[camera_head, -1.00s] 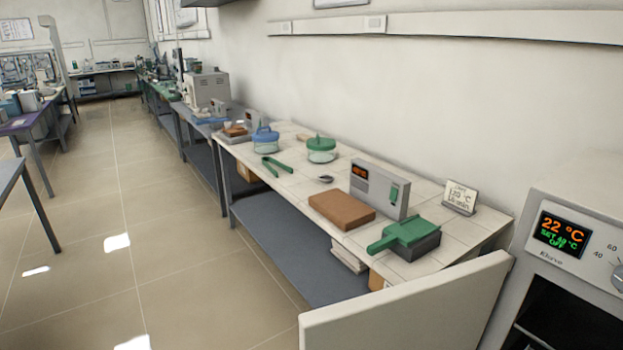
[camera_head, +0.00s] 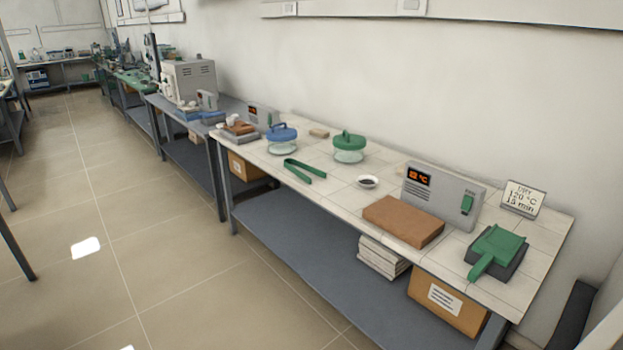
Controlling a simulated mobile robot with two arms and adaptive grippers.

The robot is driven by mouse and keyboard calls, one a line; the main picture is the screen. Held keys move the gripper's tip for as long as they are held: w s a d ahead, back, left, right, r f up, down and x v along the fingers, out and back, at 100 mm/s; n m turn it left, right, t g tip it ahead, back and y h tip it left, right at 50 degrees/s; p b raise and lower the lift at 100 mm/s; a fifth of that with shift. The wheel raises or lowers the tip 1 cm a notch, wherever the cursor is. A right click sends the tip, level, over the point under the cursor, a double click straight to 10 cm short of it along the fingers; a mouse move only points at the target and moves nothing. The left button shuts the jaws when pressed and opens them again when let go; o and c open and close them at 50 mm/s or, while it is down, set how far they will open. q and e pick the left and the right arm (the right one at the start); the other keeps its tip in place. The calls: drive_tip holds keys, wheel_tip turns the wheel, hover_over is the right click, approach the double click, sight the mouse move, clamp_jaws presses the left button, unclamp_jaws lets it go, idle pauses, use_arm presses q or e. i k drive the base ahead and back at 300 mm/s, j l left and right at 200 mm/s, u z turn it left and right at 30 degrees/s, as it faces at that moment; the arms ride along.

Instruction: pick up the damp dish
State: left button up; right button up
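A small white dish (camera_head: 367,182) with dark contents sits on the white tiled bench top, in front of the grey control box and left of the brown block. I take it to be the damp dish, though I cannot tell from here whether its contents are damp. Green tongs (camera_head: 304,171) lie open on the bench to its left. Neither of my grippers shows in the head view.
The floor (camera_head: 170,270) in front is clear.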

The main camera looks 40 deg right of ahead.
sight(366, 182)
drive_tip(key=i+j+z, duration=0.1)
drive_tip(key=i, duration=0.35)
drive_tip(key=i+j+z, duration=0.15)
drive_tip(key=i, duration=0.25)
